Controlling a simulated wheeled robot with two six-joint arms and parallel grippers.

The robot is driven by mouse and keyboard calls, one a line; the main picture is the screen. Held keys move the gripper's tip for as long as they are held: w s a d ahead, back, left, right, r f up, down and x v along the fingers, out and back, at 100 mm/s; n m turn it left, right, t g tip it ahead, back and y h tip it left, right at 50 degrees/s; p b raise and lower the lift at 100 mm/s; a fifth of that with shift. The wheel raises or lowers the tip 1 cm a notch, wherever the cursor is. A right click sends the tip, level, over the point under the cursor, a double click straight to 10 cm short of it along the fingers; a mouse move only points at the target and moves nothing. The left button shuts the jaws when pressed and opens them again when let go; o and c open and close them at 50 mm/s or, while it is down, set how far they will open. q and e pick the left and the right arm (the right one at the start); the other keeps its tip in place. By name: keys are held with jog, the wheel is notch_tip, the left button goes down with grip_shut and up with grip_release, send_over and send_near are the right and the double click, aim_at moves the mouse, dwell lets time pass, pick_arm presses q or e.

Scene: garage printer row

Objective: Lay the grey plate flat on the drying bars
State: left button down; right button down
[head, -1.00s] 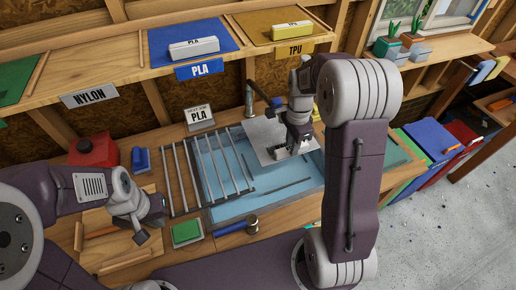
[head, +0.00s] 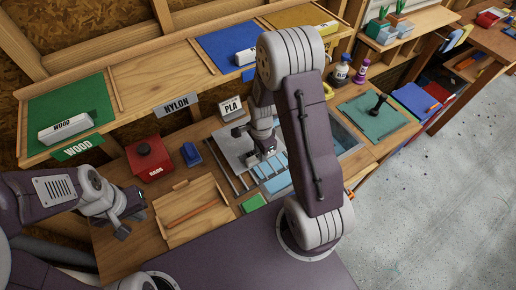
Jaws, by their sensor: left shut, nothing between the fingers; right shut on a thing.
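The grey plate (head: 229,141) is a thin light sheet near the back of the bench in the head view. It is over the far part of the drying bars (head: 240,181), whose near ends show below it. It looks roughly level; I cannot tell whether it touches the bars. My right gripper (head: 266,157) is shut on the plate at its right side, and my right arm hides what lies to the right. My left gripper (head: 131,223) is shut and empty at the left, near the wooden board, away from the plate and bars.
The blue basin (head: 277,183) lies beside the bars, partly behind my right arm. A red RAGS box (head: 150,158), a blue object (head: 191,153) and a wooden board (head: 197,205) are to the left. A shelf (head: 142,80) with filament trays runs behind. A green block (head: 253,202) sits in front.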

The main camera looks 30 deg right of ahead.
aim_at(260, 168)
jog(key=shift+d, duration=0.2)
jog(key=shift+a, duration=0.15)
jog(key=shift+a+f+b, duration=0.2)
jog(key=shift+f+b, duration=0.25)
jog(key=shift+f, duration=0.2)
jog(key=f+b, duration=0.1)
jog(key=f, duration=0.1)
jog(key=f+b, duration=0.1)
jog(key=shift+d+f+b, duration=0.2)
jog(key=shift+f+b, duration=0.15)
jog(key=shift+f, duration=0.2)
jog(key=shift+a, duration=0.1)
jog(key=shift+f, duration=0.4)
